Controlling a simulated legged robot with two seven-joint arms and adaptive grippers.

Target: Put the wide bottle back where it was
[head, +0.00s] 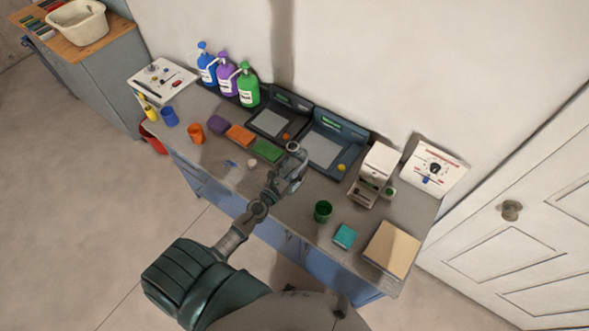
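Three pump bottles stand in a row at the back left of the counter: a blue one (207,66), a purple one (227,76) and a green one (248,87). I cannot tell which, if any, is the wide bottle. One arm of mine comes in from the lower left, and its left gripper (293,162) is over the middle of the counter, in front of the two dark trays. A small pale round shape shows at its tip. I cannot tell whether that is a finger or something held. My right gripper is not in view.
The counter (222,170) carries a blue cup (169,117), an orange cup (196,134), coloured blocks, a green cup (322,211), a teal block (344,236), a tan board (391,250) and a beige machine (374,175). Dark trays (325,148) stand against the wall.

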